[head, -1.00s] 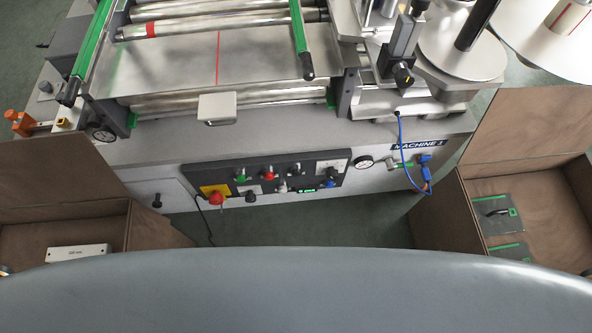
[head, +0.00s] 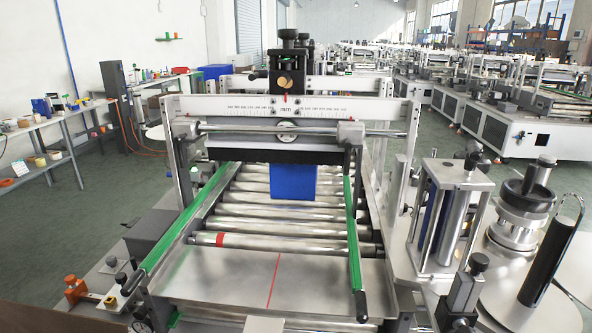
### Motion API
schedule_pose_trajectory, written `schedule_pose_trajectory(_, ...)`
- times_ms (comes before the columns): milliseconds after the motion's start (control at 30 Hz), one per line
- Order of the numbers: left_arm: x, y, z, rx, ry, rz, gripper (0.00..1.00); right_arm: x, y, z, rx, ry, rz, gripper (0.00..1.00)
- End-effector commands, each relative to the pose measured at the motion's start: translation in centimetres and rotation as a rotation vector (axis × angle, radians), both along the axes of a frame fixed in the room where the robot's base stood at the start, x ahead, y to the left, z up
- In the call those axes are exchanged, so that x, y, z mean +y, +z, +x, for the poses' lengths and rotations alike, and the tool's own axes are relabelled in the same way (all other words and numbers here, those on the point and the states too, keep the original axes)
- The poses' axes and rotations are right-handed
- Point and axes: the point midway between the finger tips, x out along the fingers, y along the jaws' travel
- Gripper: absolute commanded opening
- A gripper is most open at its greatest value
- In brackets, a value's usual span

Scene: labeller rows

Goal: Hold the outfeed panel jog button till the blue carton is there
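The blue carton (head: 292,182) stands on the roller conveyor (head: 262,222) of the labeller, under the crossbar with the scale (head: 287,107). It is between the two green guide rails, nearer the right one (head: 352,235). Its upper part is hidden by the dark bar. A metal plate (head: 225,277) with a red line (head: 274,281) lies at the near end of the rollers, and the carton is beyond it. The outfeed panel and its jog button are not in this view. Neither of my grippers shows.
Label reels and rollers (head: 530,270) stand at the right of the machine. An orange-knobbed clamp (head: 76,289) sits at the near left. A side table (head: 50,160) with tapes stands by the left wall. More machines (head: 500,125) line the right, with open green floor between.

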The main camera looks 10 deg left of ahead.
Motion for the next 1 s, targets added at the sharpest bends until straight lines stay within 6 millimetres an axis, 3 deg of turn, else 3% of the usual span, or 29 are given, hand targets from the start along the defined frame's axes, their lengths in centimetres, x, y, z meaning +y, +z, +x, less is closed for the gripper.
schedule_pose_trajectory(100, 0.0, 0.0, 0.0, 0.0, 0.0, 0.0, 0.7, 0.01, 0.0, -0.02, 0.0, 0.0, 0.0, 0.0)
schedule_pose_trajectory(1000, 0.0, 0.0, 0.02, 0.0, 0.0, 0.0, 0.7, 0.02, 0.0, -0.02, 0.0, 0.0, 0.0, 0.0)
